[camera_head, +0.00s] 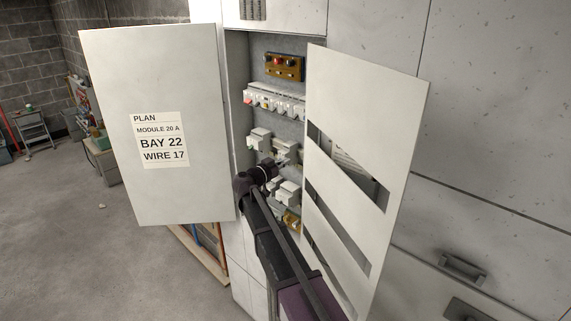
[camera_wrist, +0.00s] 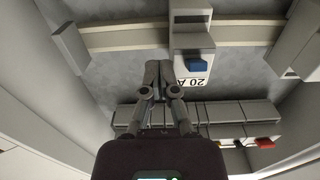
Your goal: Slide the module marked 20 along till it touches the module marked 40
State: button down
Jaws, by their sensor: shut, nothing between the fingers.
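The module marked 20 A (camera_wrist: 192,42) is a light grey block with a blue lever on a rail in the wrist view. Its printed label faces the camera. My gripper (camera_wrist: 158,70) is shut and empty, its fingertips just left of this module there; I cannot tell whether they touch it. In the head view my gripper (camera_head: 270,166) is inside the open cabinet, by the middle rail. Two pale modules, one on the left (camera_head: 259,138) and one on the right (camera_head: 285,150), show there with unreadable marks. I cannot make out a 40 mark in either view.
The left door (camera_head: 160,180) carries a plan sheet naming module 20 A, bay 22 and wire 17. The slotted right door (camera_head: 375,110) stands open close to my arm. A row of breakers (camera_wrist: 200,115) lies near my fingers. A grey block (camera_wrist: 70,46) sits along the rail.

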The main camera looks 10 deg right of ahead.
jog(key=shift+w+a, duration=1.05)
jog(key=shift+w, duration=0.4)
jog(key=shift+w+a, duration=1.1)
jog(key=shift+w, duration=0.35)
jog(key=shift+w+a, duration=1.05)
jog(key=shift+w, duration=0.4)
dwell(1.7)
jog(key=shift+s+d, duration=0.15)
jog(key=shift+s, duration=0.05)
jog(key=shift+s+d, duration=0.25)
jog(key=shift+s, duration=0.1)
jog(key=shift+a, duration=0.1)
dwell(0.5)
jog(key=v, duration=0.8)
dwell(0.5)
